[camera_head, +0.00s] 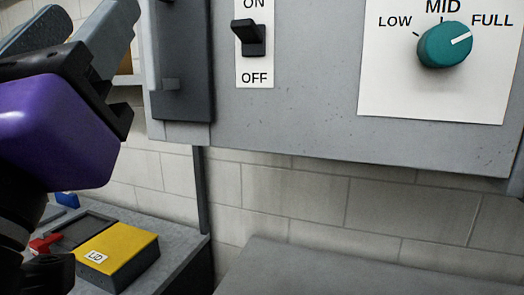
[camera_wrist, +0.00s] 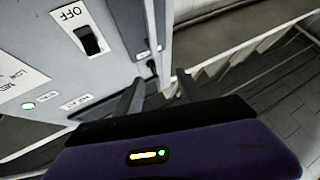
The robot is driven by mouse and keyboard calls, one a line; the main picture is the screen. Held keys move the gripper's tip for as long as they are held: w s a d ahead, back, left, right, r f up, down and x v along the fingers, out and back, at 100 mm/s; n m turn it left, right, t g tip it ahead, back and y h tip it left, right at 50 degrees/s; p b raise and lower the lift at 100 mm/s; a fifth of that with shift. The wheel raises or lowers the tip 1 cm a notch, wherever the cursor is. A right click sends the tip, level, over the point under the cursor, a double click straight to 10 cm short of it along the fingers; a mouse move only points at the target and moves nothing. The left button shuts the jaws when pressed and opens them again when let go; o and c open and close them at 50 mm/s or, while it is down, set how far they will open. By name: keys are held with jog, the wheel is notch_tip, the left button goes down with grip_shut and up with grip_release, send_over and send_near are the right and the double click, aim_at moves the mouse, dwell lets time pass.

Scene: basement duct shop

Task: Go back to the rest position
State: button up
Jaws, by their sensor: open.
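My gripper (camera_head: 82,40) is at the upper left of the head view, with its purple body below and its grey fingers pointing up. It is open, and I see nothing between the fingers. In the wrist view the two fingers (camera_wrist: 160,95) stand apart, near the edge of a grey wall panel (camera_wrist: 120,25). In the head view the panel (camera_head: 300,130) fills the upper right, and the gripper is to the left of its black switch (camera_head: 250,38). The switch sits between the ON and OFF labels. Whether a finger touches the panel, I cannot tell.
A teal dial (camera_head: 445,45) on the panel points toward FULL. A yellow block labelled LID (camera_head: 118,255) and a red handle (camera_head: 45,243) are on a grey bench at the lower left. A grey surface (camera_head: 350,272) lies below the panel. The tiled wall is bare.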

notch_tip(320, 180, down, 17)
jog(key=w+n+g+y, duration=0.2)
jog(key=n+g+y, duration=0.1)
jog(key=n+y, duration=0.55)
jog(key=s+d+f+g+y, duration=0.1)
jog(key=d+f, duration=0.3)
jog(key=f, duration=0.4)
jog(key=s+d+f+g, duration=0.1)
jog(key=d+f+g, duration=0.1)
jog(key=d+f, duration=0.45)
jog(key=s+d+f+m+g+h, duration=0.4)
jog(key=s+d+f+m+h, duration=0.7)
jog(key=s+d+f, duration=1.1)
jog(key=shift+s+d+f+g+h, duration=0.3)
jog(key=shift+s+d+f+h, duration=0.1)
jog(key=shift+s+f, duration=0.25)
